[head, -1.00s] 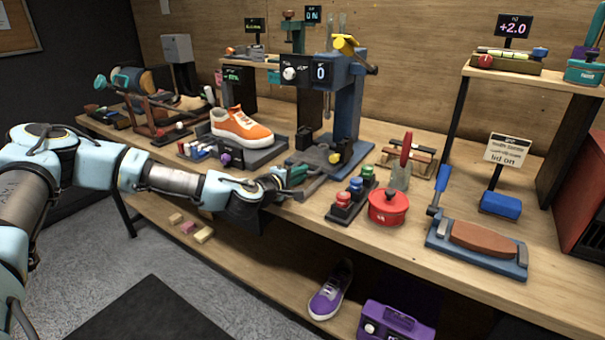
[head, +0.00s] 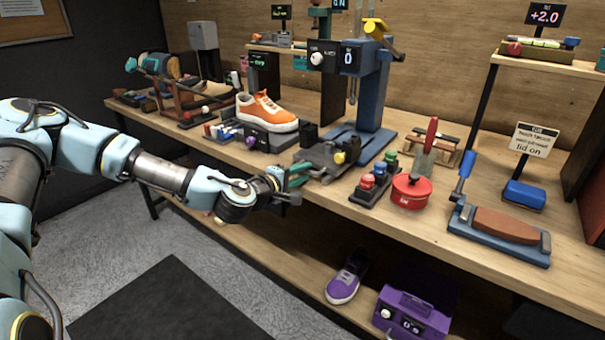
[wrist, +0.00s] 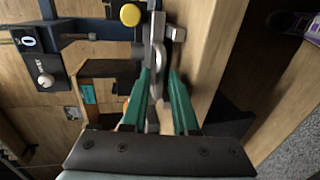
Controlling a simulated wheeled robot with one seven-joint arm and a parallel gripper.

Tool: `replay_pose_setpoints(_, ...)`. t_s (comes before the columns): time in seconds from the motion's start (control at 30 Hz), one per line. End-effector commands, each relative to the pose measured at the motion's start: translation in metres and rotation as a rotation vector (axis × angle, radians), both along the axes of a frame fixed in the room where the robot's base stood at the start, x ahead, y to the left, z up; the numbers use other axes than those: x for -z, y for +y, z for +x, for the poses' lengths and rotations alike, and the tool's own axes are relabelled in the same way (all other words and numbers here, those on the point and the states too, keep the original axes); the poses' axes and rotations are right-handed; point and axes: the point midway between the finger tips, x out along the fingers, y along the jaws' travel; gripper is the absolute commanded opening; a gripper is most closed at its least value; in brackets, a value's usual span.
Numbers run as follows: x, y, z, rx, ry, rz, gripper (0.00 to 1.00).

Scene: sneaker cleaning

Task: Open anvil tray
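The anvil tray (head: 325,162) is a dark grey slab low at the front of the blue press (head: 375,85). It sticks out from the press base towards the front edge of the bench. My gripper (head: 299,173) is at the tray's front left. In the wrist view its green fingers (wrist: 165,78) stand apart on either side of a grey metal bar. The bar is close to the left finger, with a gap towards the right finger. Contact is unclear.
An orange sneaker (head: 267,112) on a stand is left of the tray. Coloured buttons (head: 378,176) and a red round tin (head: 411,190) are to its right. A lower shelf holds a purple shoe (head: 345,280) and a purple box (head: 412,315). Floor in front is open.

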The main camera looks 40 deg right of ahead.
Motion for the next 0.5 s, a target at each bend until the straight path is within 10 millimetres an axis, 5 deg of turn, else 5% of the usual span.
replay_pose_setpoints(0.27, -0.001, 0.006, -0.001, 0.000, -0.001, 0.000, 0.27)
replay_pose_setpoints(0.5, -0.008, 0.046, -0.012, 0.000, 0.000, 0.000, 0.27)
